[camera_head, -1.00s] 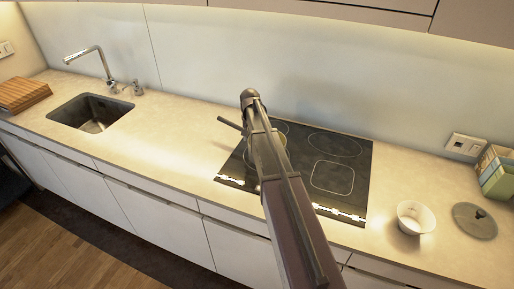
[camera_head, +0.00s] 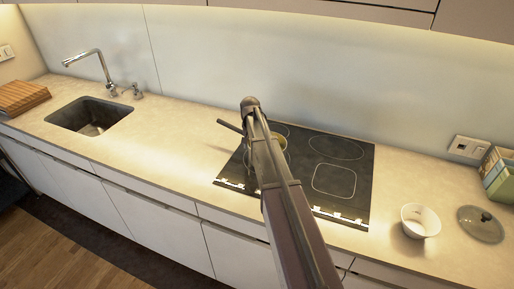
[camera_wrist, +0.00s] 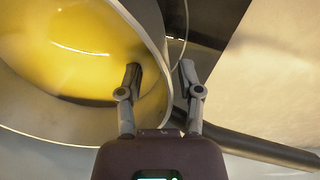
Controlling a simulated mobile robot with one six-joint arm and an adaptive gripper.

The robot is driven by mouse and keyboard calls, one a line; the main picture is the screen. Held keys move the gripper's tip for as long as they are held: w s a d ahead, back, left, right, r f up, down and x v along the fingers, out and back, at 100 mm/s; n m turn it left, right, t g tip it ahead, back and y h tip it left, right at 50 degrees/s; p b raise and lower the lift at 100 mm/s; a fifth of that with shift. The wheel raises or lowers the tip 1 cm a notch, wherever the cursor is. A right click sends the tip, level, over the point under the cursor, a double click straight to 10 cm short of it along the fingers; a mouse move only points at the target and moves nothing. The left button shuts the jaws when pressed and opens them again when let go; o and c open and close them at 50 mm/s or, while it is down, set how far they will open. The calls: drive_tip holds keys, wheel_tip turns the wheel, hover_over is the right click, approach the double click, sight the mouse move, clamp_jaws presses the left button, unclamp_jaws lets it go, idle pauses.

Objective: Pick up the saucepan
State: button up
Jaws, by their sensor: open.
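The saucepan (camera_wrist: 75,60) fills the left of the wrist view, with a pale rim and yellow inside. Its dark handle (camera_wrist: 265,148) runs to the lower right, passing behind my gripper's fingers. My gripper (camera_wrist: 158,72) is open; the left finger shows over the pan's inside and the right finger outside the wall, with the rim between them. I cannot tell whether either finger touches the pan. In the head view the saucepan (camera_head: 286,143) stands on the cooktop (camera_head: 345,155), mostly hidden behind my arm. Its handle (camera_head: 230,127) sticks out to the left.
A white bowl (camera_head: 419,222) and a round lid (camera_head: 481,224) lie on the counter (camera_head: 175,125) to the right. A box (camera_head: 498,174) stands at the far right. The sink (camera_head: 90,116) and tap are at the left. The counter between sink and cooktop is clear.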

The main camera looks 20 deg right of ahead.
clamp_jaws()
drive_tip(key=shift+w+r+p, duration=0.1)
drive_tip(key=shift+r+p, duration=0.3)
drive_tip(key=shift+p, duration=0.05)
idle(0.5)
drive_tip(key=shift+r+p, duration=1.5)
drive_tip(key=shift+s+f, duration=0.15)
drive_tip(key=shift+s, duration=0.45)
drive_tip(key=s+d+r+p, duration=0.1)
drive_tip(key=s+d, duration=0.1)
drive_tip(key=s, duration=1.2)
drive_tip(key=shift+s+d+r, duration=0.2)
drive_tip(key=shift+s, duration=0.05)
drive_tip(key=shift+s, duration=0.1)
